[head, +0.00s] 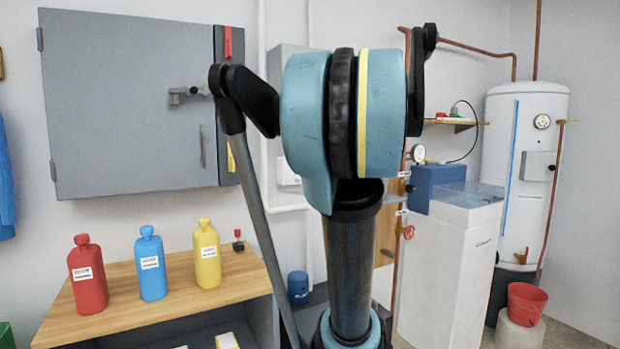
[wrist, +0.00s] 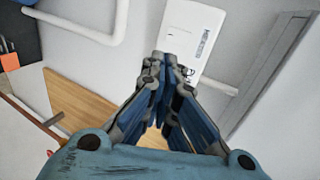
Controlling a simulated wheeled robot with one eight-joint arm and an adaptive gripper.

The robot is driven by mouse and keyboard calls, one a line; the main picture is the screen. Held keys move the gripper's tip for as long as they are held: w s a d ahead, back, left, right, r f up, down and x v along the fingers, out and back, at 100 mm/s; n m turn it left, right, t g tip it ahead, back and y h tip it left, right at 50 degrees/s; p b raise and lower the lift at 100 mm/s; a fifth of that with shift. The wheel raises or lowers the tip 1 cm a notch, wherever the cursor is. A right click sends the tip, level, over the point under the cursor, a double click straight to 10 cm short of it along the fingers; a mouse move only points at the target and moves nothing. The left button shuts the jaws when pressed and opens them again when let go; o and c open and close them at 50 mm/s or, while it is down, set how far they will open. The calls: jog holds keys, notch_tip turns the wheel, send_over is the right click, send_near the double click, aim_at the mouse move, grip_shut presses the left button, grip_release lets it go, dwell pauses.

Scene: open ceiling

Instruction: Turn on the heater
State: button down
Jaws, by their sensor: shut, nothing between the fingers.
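In the wrist view my gripper (wrist: 170,62) is shut and empty, its fingertips together. The fingertips overlap the lower left part of a white wall unit (wrist: 192,32) in the picture. In the head view my arm hides the gripper and most of a pale wall box (head: 285,62), which may be the same unit. A white cylindrical tank (head: 530,130) with a gauge stands at the far right. I cannot tell which is the heater.
Red (head: 88,285), blue (head: 152,275) and yellow (head: 207,262) bottles stand on a wooden-topped bench (head: 130,315). A grey wall cabinet (head: 125,100) hangs above. A white pipe (wrist: 105,25) runs along the wall. A red bucket (head: 524,303) stands by the tank.

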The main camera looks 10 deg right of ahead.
jog(key=r+x, duration=0.1)
jog(key=x, duration=1.2)
jog(key=shift+w+a, duration=0.15)
jog(key=shift+w, duration=0.2)
jog(key=shift+a, duration=0.15)
